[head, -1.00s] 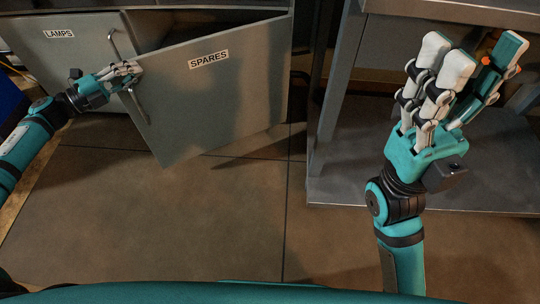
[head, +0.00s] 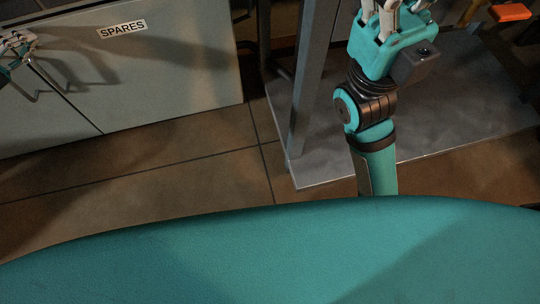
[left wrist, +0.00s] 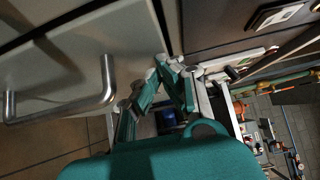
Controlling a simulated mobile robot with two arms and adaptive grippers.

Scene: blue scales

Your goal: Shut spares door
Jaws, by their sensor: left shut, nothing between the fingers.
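The spares door (head: 170,70), a grey panel with a SPARES label (head: 122,29), looks flush or nearly flush with the cabinet front in the head view. Its lower edge lines up with the neighbouring panel, and a thin seam parts them. My left gripper (head: 16,46) is shut and empty at the left edge of the head view, by the door's upper left side. In the left wrist view its fingers (left wrist: 168,82) are close to a grey panel with a metal bar handle (left wrist: 62,108); contact is unclear. My right gripper (head: 392,12) is at the top, its fingertips cut off.
A metal stand with an upright post (head: 313,80) and a low grey shelf (head: 425,125) is right of the cabinet, under my right arm. An orange object (head: 511,12) is at top right. Tiled floor (head: 150,180) before the cabinet is clear.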

